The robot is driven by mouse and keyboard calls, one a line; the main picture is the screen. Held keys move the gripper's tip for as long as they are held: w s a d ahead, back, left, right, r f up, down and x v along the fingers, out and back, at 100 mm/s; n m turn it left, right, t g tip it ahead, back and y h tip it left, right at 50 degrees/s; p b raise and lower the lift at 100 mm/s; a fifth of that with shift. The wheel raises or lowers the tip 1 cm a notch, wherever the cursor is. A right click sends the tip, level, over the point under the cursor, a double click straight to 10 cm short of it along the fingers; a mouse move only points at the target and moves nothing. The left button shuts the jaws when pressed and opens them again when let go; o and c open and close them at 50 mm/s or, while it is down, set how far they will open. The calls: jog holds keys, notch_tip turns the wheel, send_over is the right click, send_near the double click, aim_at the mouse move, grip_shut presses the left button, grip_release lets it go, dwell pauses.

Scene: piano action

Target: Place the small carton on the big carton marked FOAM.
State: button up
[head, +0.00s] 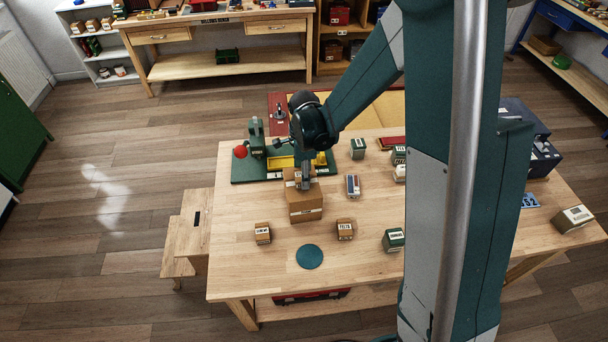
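The big brown carton (306,206) stands on the wooden table, left of the middle. A small mark shows on its front, too small to read. My gripper (304,185) points down right over its top. A smaller brown carton shape (290,175) shows at the gripper's fingers, partly hidden by them. I cannot tell whether it rests on the big carton or is held just above it. The fingers are too small and covered to show whether they are open or shut.
Small brown cartons (262,234) and (345,230), a teal disc (310,256) and a green box (393,240) lie in front. My arm hides much of the table's right half.

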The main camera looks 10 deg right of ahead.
jog(key=shift+f, duration=0.3)
jog(key=o, duration=0.9)
jog(key=shift+r, duration=0.1)
jog(key=shift+r, duration=0.15)
jog(key=shift+r, duration=6)
